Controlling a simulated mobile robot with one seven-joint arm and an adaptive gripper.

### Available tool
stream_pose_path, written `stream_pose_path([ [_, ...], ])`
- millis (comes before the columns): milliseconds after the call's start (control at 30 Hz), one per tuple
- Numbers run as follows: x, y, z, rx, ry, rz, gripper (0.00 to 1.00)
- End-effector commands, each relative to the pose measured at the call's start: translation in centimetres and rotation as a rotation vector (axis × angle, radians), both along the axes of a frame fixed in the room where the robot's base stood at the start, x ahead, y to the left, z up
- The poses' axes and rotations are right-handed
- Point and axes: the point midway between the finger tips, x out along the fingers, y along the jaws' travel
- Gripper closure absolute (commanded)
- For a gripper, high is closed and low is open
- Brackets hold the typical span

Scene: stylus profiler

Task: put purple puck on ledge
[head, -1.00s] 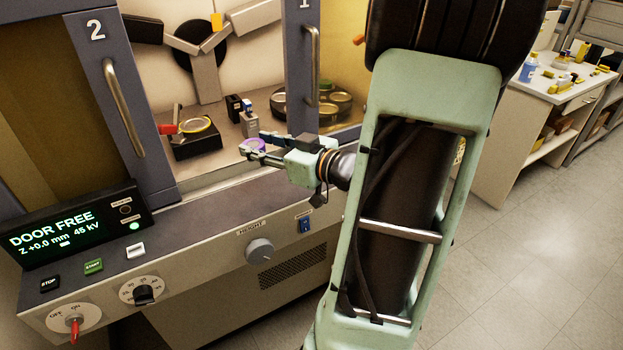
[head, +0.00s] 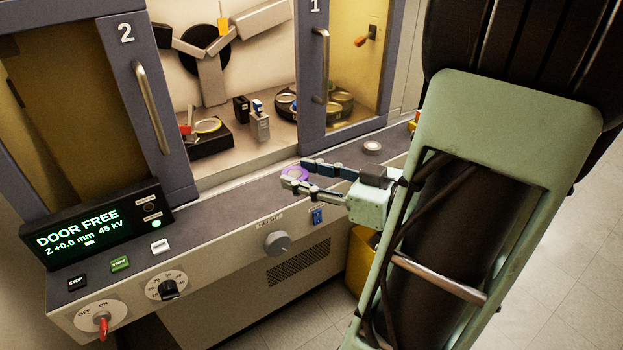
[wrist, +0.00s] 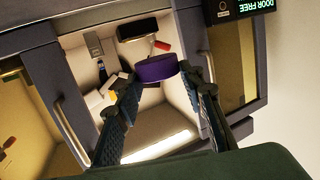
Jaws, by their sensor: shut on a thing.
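The purple puck (head: 294,173) is between the fingertips of my gripper (head: 297,174), which is shut on it. In the head view it appears over the dark ledge (head: 225,208) in front of the chamber opening; I cannot tell whether it touches the ledge. In the wrist view the puck (wrist: 156,69) sits between both fingertips of my gripper (wrist: 160,76), with its dark purple side showing.
Inside the chamber are a black stage (head: 207,146) with a gold ring, small blocks and a carousel (head: 288,104). A height knob (head: 277,243) is on the front panel. A yellow bin (head: 361,262) stands below.

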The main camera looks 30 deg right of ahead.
Motion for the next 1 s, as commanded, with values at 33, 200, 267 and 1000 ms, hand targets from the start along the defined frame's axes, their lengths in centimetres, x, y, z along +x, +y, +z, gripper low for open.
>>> stream_pose_path([
  [33,0.8,0.0,-0.6,0.002,0.001,0.005,1.00],
  [200,4.8,-0.6,-2.5,0.003,0.000,0.006,1.00],
  [267,6.3,-0.8,-3.2,0.003,0.000,0.005,1.00],
  [1000,13.2,-1.9,-11.1,0.005,0.002,-0.001,1.00],
])
